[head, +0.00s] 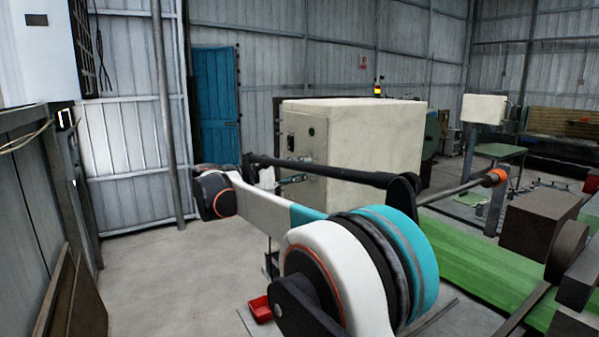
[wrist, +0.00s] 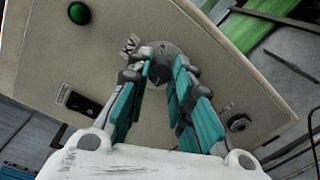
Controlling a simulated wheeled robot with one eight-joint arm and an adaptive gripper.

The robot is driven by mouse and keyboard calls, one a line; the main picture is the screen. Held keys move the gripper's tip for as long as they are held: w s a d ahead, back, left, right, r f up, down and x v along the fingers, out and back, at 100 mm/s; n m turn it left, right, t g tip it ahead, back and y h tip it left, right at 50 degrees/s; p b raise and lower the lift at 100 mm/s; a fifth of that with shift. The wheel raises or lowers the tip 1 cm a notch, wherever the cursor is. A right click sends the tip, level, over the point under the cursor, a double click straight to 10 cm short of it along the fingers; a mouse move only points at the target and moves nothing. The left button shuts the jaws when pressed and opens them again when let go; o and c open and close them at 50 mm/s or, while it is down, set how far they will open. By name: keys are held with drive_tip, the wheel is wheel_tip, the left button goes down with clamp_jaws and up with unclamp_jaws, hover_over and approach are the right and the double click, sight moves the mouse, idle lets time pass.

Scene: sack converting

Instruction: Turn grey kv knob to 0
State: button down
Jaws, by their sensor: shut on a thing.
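The grey kv knob (wrist: 159,71) is on a cream panel in the wrist view, with a round grey plate behind it. A "KV" marking (wrist: 130,46) is beside the plate. My gripper (wrist: 161,69) has its teal-padded fingers around the knob and is shut on it. The fingers partly cover the knob, and I cannot read its setting. In the head view my gripper (head: 292,172) reaches the left face of the cream cabinet (head: 368,145); the knob itself is hidden there.
The panel also carries a green button (wrist: 79,12), a black switch (wrist: 83,104) and a dark round fitting (wrist: 238,122). A green conveyor surface (head: 470,260) lies to the right in the head view. Bare floor is open at the left, before a blue door (head: 215,95).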

drive_tip(key=shift+n, duration=1.5)
drive_tip(key=c, duration=1.4)
unclamp_jaws()
drive_tip(key=v, duration=1.2)
drive_tip(key=shift+w, duration=0.1)
